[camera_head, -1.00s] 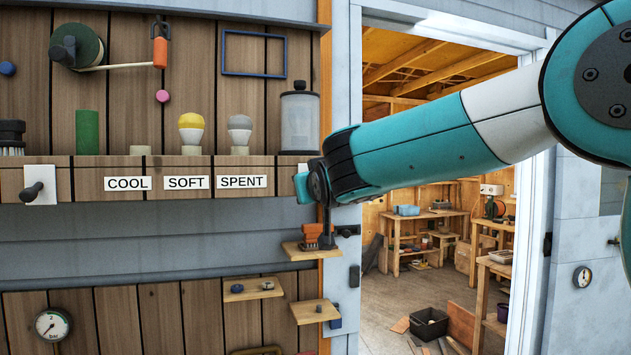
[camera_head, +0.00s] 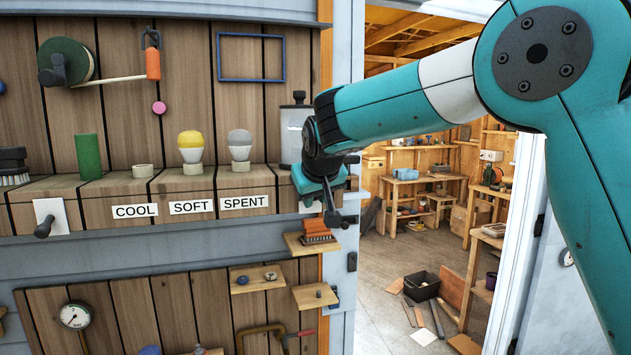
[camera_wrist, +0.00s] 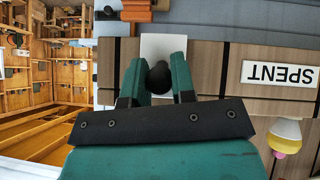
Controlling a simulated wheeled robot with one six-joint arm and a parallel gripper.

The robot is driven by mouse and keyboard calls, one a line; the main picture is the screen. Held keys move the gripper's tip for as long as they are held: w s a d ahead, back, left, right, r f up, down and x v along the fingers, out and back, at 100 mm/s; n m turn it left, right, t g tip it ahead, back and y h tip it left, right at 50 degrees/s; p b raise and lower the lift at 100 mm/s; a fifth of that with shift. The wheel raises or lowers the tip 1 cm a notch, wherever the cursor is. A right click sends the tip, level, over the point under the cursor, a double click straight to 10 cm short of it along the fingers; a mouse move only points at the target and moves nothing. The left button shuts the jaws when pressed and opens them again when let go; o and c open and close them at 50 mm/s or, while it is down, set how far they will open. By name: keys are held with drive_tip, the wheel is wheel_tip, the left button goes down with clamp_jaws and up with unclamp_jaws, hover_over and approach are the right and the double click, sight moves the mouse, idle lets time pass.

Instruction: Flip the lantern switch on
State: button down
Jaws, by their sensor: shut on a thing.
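My gripper (camera_head: 331,212) is at the right end of the wooden ledge, beside the SPENT label. In the wrist view its two green fingers (camera_wrist: 159,70) are closed around a dark round knob (camera_wrist: 159,80). The knob stands in front of a white switch plate (camera_wrist: 163,47). Part of that plate (camera_head: 311,206) shows left of the gripper in the head view; the arm's end hides the rest. I cannot tell which way this lever points. A translucent canister with a dark cap (camera_head: 294,132), possibly the lantern, stands above on the ledge, partly hidden by my arm.
Another white plate with a dark lever (camera_head: 50,218) is at the ledge's left, its lever pointing down-left. Bulbs (camera_head: 191,150) stand above the labels. A small shelf with an orange brush (camera_head: 317,232) sits just below my gripper. An open doorway (camera_head: 420,240) lies right.

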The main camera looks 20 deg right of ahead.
idle(0.4)
drive_tip(key=c, duration=1)
unclamp_jaws()
drive_tip(key=shift+o, duration=0.2)
drive_tip(key=b+v, duration=0.3)
drive_tip(key=v, duration=1.4)
drive_tip(key=shift+r+b, duration=0.35)
drive_tip(key=shift+w, duration=0.15)
